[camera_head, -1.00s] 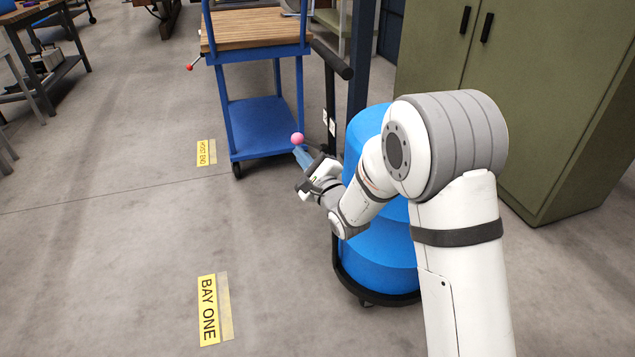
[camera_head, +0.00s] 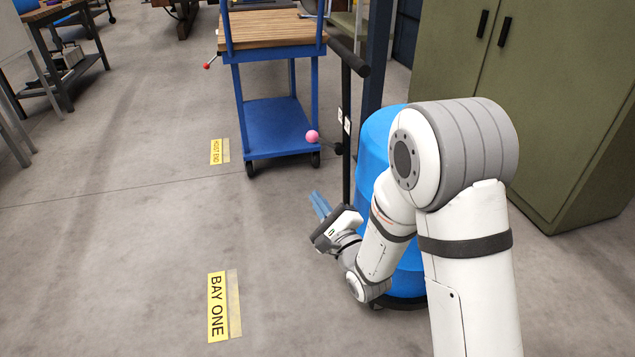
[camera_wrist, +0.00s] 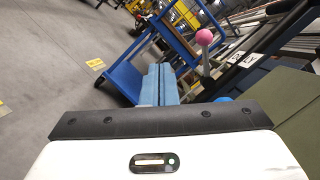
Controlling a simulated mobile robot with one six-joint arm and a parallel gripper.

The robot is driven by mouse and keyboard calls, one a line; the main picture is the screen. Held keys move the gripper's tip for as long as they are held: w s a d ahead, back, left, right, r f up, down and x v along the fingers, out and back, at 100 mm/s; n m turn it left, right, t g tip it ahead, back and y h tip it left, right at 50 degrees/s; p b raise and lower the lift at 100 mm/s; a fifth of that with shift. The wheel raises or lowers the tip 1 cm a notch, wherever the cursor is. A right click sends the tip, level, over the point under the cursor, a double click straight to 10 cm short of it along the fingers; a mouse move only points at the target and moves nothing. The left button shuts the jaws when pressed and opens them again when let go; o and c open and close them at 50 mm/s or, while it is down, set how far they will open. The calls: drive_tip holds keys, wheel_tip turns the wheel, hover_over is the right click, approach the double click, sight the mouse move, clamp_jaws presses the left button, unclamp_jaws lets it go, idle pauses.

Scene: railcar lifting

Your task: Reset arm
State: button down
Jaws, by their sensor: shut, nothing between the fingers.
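In the wrist view the pink ball (camera_wrist: 204,37) is to the right of the fingers.
A blue cart (camera_head: 275,127) with a wooden top stands behind. The blue barrel (camera_head: 378,140) is close beside my arm, on a wheeled base with a dark upright post (camera_head: 346,150). A green cabinet (camera_head: 540,100) is at right. Floor left of my gripper, around the BAY ONE label (camera_head: 217,306), is clear.

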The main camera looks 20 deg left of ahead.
drive_tip(key=shift+s+d+f, duration=0.15)
drive_tip(key=shift+s+d, duration=0.05)
drive_tip(key=shift+s, duration=0.15)
drive_tip(key=w+d+r+n+g+h+p, duration=0.25)
drive_tip(key=d+r+n+h+p, duration=0.7)
drive_tip(key=d+r+p, duration=1.15)
drive_tip(key=s+d+r+n+g+h+p, duration=0.2)
drive_tip(key=s+d+r+n+g+p, duration=0.1)
drive_tip(key=s+r+p, duration=0.4)
drive_tip(key=s+d+r+n+g+h+p, duration=0.2)
drive_tip(key=s+d+r+n+g+p, duration=0.2)
drive_tip(key=s+r, duration=0.8)
drive_tip(key=s+d+g+p, duration=0.2)
drive_tip(key=s+d+p, duration=0.1)
drive_tip(key=d, duration=0.1)
drive_tip(key=shift+d+r+h, duration=0.2)
drive_tip(key=shift+r+h, duration=0.15)
drive_tip(key=shift+r, duration=0.05)
